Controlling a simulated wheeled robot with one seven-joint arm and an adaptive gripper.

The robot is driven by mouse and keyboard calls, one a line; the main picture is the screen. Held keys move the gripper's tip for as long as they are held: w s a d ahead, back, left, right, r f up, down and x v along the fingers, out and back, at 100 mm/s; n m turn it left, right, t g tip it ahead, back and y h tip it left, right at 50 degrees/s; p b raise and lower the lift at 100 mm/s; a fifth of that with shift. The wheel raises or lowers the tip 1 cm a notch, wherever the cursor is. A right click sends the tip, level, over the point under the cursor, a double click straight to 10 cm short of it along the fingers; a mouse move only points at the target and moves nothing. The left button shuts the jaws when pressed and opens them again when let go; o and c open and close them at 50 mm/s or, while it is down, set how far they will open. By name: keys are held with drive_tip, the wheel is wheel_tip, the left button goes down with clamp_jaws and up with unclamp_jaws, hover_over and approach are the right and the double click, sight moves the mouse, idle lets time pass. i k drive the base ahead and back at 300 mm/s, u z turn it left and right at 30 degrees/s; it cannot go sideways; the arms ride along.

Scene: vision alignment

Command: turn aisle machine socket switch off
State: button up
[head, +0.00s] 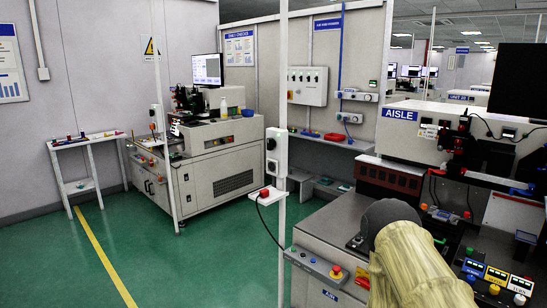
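The AISLE machine (322,236) stands at the right, with a blue AISLE sign (399,115) on its white upper housing. A white socket box (276,152) with dark round parts is fixed to a white pole left of the machine. Its switch position is too small to tell. My arm, pale yellow with a dark rounded end, is over the machine at the lower right. My gripper cannot be seen.
A second machine with a monitor (207,70) stands at the back left, beside a small white table (85,142). More wall sockets (350,117) are at the back. Green floor (190,255) with a yellow line is clear at the left. The pole (282,240) stands before the AISLE machine.

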sight(271, 142)
drive_tip(key=z, duration=0.35)
drive_tip(key=k, duration=0.3)
drive_tip(key=u, duration=1.4)
drive_tip(key=i, duration=1.05)
drive_tip(key=z, duration=0.3)
